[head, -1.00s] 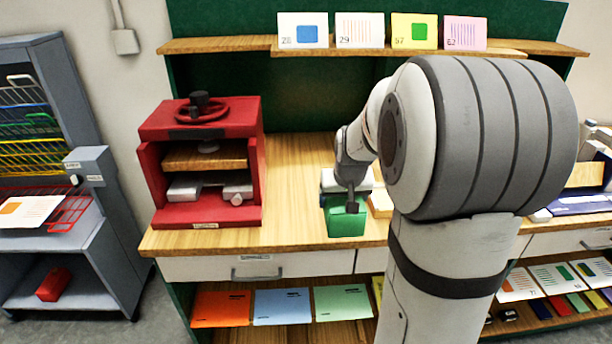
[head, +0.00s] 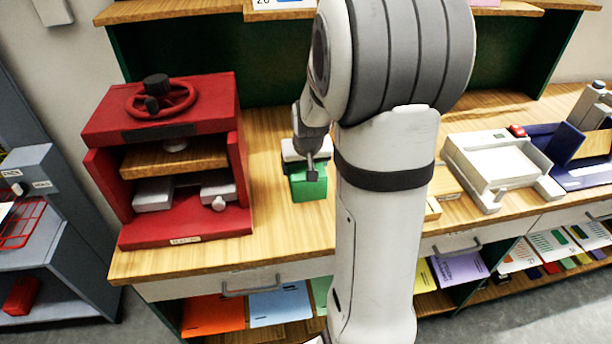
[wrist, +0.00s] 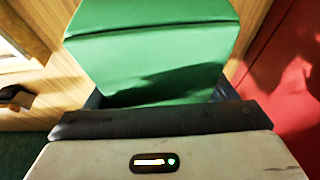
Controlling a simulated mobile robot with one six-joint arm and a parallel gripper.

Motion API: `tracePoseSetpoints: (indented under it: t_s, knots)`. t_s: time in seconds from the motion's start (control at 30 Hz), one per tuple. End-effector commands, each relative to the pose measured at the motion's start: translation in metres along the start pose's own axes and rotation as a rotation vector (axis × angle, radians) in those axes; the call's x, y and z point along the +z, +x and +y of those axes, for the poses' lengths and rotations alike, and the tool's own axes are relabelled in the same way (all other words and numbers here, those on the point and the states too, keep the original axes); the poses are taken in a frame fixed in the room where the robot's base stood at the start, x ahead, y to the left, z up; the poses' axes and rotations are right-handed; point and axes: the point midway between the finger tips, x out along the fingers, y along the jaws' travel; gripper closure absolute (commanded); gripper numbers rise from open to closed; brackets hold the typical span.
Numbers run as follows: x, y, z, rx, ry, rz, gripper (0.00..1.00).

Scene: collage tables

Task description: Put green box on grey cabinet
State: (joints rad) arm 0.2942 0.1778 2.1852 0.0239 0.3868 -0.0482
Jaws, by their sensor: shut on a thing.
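The green box (head: 308,184) is at the middle of the wooden table, and my gripper (head: 312,165) is shut on it. In the wrist view the green box (wrist: 155,55) fills the upper middle, right in front of the dark jaw edge. I cannot tell whether the box touches the table or hangs just above it. The grey cabinet (head: 65,262) stands at the far left, cut off by the picture's edge, with its top partly out of view. A small red box (head: 22,296) lies on its lower shelf.
A red press (head: 180,160) with a handwheel stands on the table (head: 265,235) between my gripper and the grey cabinet. A white tray device (head: 500,160) stands to the right. A wooden shelf (head: 180,10) runs above the table.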

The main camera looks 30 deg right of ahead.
Motion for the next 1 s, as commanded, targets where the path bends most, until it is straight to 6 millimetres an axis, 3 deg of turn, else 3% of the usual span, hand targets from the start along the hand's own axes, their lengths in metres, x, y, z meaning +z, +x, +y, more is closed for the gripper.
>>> tracePoseSetpoints:
  t_s: [0.33, 0.73, 0.77, 1.0]
  knots:
    - [0.016, 0.038, 0.004, 0.003, 0.008, -0.002, 0.47]
    - [0.018, 0.045, 0.004, 0.003, 0.008, 0.002, 0.47]
    - [0.018, 0.045, 0.004, 0.003, 0.008, 0.001, 0.21]
    - [0.018, 0.044, 0.005, 0.004, 0.009, 0.001, 0.02]
